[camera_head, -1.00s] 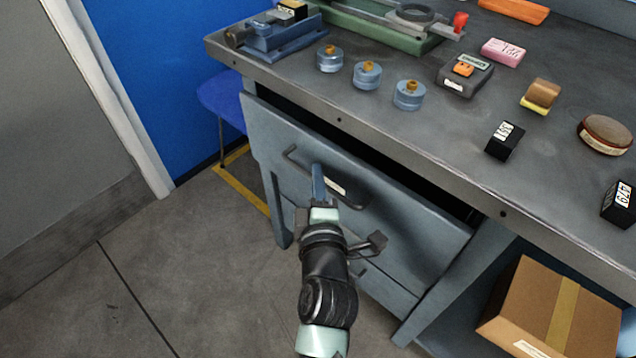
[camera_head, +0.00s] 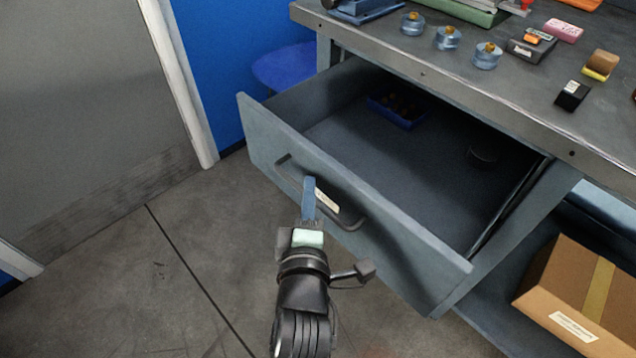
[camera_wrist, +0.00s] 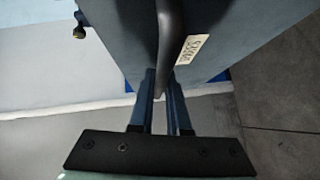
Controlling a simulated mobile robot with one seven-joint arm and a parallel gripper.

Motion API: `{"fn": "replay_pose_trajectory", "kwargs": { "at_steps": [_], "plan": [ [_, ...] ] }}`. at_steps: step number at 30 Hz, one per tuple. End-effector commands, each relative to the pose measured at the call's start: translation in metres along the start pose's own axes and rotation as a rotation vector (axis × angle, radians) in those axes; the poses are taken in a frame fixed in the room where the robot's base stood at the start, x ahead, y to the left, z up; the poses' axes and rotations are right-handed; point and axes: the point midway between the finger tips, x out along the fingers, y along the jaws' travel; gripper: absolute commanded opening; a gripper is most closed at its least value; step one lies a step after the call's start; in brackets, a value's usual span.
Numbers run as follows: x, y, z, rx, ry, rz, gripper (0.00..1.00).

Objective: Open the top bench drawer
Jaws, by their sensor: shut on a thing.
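The top bench drawer (camera_head: 400,235) is pulled well out from under the bench top, and its inside shows in the head view. A dark bar handle (camera_head: 348,223) runs along its front, beside a pale label (camera_head: 326,201). My gripper (camera_head: 309,190) is at the left part of the handle, shut on it. In the wrist view the two fingers (camera_wrist: 162,95) lie on either side of the handle bar (camera_wrist: 168,40), and the label (camera_wrist: 191,48) shows to the right of it.
Inside the drawer are a blue tray (camera_head: 397,112) with small items and a dark round thing (camera_head: 483,156). Jars, blocks and other small things stand on the bench top (camera_head: 440,75). A cardboard box (camera_head: 572,295) sits low at the right. The floor (camera_head: 130,270) at left is clear.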

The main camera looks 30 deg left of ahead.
Motion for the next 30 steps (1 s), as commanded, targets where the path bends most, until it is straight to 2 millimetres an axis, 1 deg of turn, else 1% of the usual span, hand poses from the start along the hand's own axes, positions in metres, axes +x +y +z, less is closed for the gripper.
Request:
{"fn": "replay_pose_trajectory", "kwargs": {
  "at_steps": [5,15,16,20,30],
  "plan": [
    [-0.0036,-0.0016,-0.0029,0.0,-0.001,-0.001,0.0],
    [-0.0037,-0.0017,-0.0032,0.0,-0.001,-0.001,0.0],
    [-0.0037,-0.0017,-0.0032,0.0,-0.001,-0.001,0.2],
    [-0.0036,-0.0015,-0.0032,0.0,-0.001,-0.001,0.44],
    [-0.0052,-0.0012,-0.0035,0.0,0.0,0.0,0.45]
  ]
}}
